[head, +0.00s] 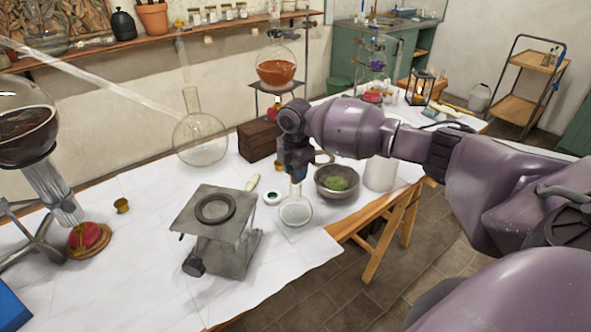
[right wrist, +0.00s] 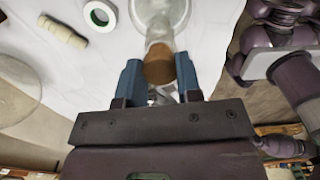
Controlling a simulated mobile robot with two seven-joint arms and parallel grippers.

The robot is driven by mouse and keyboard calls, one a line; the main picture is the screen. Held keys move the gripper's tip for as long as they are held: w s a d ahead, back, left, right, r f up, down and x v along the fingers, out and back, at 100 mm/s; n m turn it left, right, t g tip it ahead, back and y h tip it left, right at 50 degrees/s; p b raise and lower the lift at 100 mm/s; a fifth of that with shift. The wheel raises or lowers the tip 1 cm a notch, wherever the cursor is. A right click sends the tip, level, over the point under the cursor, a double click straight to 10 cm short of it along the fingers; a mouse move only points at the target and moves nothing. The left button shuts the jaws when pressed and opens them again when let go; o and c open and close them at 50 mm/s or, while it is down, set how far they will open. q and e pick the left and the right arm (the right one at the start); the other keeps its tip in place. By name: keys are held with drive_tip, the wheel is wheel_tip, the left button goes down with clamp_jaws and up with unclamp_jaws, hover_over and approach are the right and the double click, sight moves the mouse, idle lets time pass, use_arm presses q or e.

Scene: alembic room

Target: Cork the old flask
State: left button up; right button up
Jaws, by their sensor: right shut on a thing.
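My right gripper (head: 295,172) points down over a small clear glass flask (head: 295,213) near the front right edge of the white table. In the right wrist view, the blue fingers of the gripper (right wrist: 158,82) are shut on a brown cork (right wrist: 160,66). The flask's neck (right wrist: 159,30) shows just beyond the cork and in line with it. I cannot tell how far the cork sits in the mouth. The flask stands upright. My left gripper is not in view.
A grey lab jack (head: 215,232) with a dark ring stands left of the flask. A green-and-white ring (head: 273,197) and a wooden box (head: 258,139) are behind.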

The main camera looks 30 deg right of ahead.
drive_tip(key=shift+f, duration=0.4)
idle(0.4)
idle(0.6)
drive_tip(key=shift+p, duration=0.35)
idle(0.7)
drive_tip(key=shift+f, duration=0.1)
idle(0.6)
drive_tip(key=shift+f+p, duration=0.25)
drive_tip(key=shift+p, duration=0.15)
idle(0.4)
drive_tip(key=shift+f, duration=0.25)
idle(1.0)
